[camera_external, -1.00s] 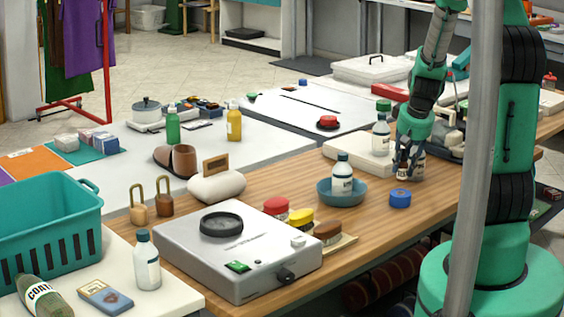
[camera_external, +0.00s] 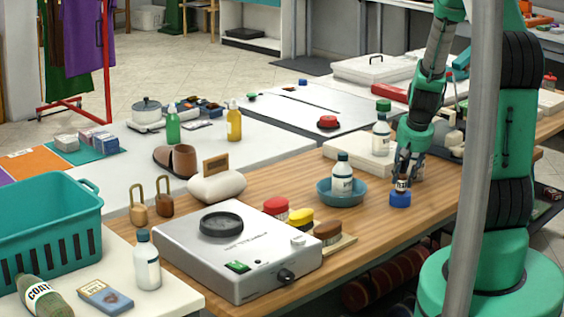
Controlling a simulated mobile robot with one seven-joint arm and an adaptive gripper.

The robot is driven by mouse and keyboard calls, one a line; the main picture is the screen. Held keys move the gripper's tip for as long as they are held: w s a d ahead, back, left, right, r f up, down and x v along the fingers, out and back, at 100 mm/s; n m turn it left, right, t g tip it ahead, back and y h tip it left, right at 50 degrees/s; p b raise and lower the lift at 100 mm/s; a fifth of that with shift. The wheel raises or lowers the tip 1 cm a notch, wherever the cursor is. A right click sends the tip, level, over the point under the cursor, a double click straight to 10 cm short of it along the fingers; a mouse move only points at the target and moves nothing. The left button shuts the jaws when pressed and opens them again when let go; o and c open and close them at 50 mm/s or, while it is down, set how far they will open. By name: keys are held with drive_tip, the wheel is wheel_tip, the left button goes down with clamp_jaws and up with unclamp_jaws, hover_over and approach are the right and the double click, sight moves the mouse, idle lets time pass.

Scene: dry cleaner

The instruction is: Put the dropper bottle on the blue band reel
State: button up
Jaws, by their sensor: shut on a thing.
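The dropper bottle (camera_external: 401,185), small and dark with a pale label, is upright between the fingers of my gripper (camera_external: 403,176). My gripper points down and is shut on it. The blue band reel (camera_external: 400,200) lies on the wooden table directly below the bottle. The bottle's lower end meets the reel's top in this view; I cannot tell whether it rests on it or hangs just above. The fingers hide the bottle's upper part.
A blue bowl (camera_external: 322,196) holding a white bottle (camera_external: 342,178) stands just left of the reel. Behind are a pale box (camera_external: 345,150) and another white bottle (camera_external: 381,140). Shoe-polish-like jars (camera_external: 300,217) and a silver machine (camera_external: 220,262) are further left. Bare wood (camera_external: 385,230) lies in front.

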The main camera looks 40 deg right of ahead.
drive_tip(key=o, duration=1.2)
drive_tip(key=shift+f, duration=0.1)
drive_tip(key=shift+r, duration=0.2)
drive_tip(key=shift+s+r+p, duration=0.1)
drive_tip(key=shift+r+p, duration=0.2)
drive_tip(key=shift+r, duration=0.05)
drive_tip(key=p+v, duration=0.2)
drive_tip(key=v, duration=0.9)
drive_tip(key=shift+r+p, duration=0.1)
drive_tip(key=shift+p, duration=0.25)
